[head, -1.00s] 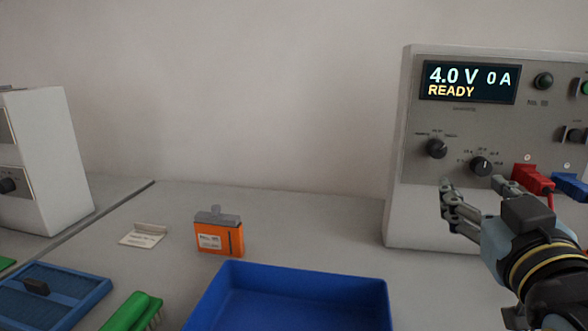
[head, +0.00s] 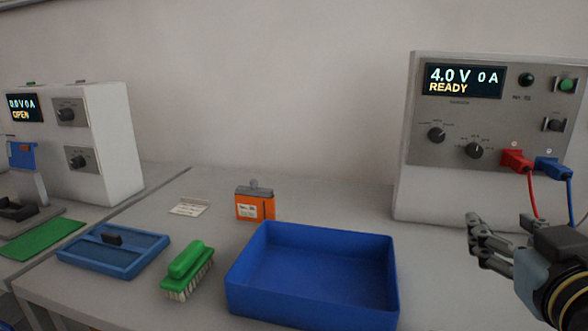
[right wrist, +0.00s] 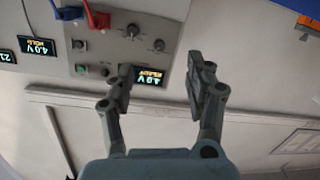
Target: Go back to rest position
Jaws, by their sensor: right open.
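My right gripper (head: 480,240) is open and empty at the right of the head view, in front of the cycler and above the table. In the right wrist view its two fingers (right wrist: 160,85) stand apart with nothing between them. The cycler (head: 490,120) at the right shows "4.0 V 0 A READY" on its display (head: 465,81). A red plug (head: 515,160) and a blue plug (head: 552,168) sit on its front, with cables hanging down. My left gripper is not in view.
A blue bin (head: 310,305) stands on the table, left of my right gripper. Another cycler (head: 115,140) reads "0.0 V 0 A OPEN".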

